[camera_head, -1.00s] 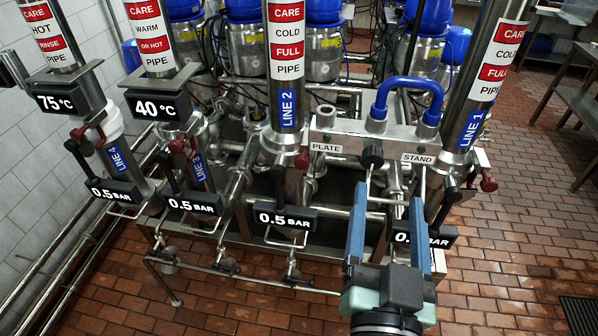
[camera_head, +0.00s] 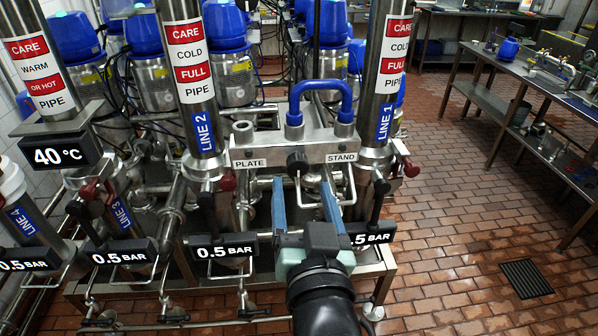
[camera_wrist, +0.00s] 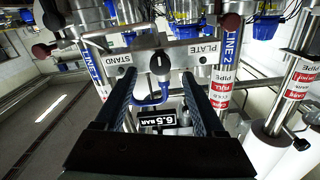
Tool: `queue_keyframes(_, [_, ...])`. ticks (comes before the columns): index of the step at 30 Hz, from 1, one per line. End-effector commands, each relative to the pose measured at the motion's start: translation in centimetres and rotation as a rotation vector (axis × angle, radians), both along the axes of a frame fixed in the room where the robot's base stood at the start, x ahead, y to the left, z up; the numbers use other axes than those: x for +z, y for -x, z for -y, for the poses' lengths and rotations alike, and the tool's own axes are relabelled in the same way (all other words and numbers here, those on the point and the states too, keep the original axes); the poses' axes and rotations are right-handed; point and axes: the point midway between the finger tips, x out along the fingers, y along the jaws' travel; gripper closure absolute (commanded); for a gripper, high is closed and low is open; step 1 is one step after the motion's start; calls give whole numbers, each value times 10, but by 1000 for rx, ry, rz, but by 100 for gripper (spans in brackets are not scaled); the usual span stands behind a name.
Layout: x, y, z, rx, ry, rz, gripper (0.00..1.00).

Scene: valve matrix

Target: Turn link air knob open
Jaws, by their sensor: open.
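The link air knob, a round black knob (camera_head: 297,161), sits on the steel link bar (camera_head: 268,149) between the PLATE label and the STAND label. In the wrist view the black knob (camera_wrist: 161,62) shows just beyond the fingers, between their tips, with the labels upside-down in order. My gripper (camera_head: 303,183) has two blue fingers spread apart, pointing at the bar from the front. My gripper also shows in the wrist view (camera_wrist: 158,78), open and empty. The tips look just short of the knob; I cannot tell whether they touch it.
A blue U-shaped hose (camera_head: 320,86) rises above the bar. The LINE 2 pipe (camera_head: 190,60) and LINE 1 pipe (camera_head: 392,60) flank it. Pressure displays (camera_head: 223,246) sit below. A long steel table (camera_head: 485,95) stands right, with open brick floor between.

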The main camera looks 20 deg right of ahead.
Motion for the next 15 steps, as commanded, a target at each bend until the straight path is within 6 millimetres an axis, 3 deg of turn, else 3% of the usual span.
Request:
queue_keyframes(6, [3,-31,9,1,1,1,29])
queue_keyframes(15, [0,-44,12,1,0,1,29])
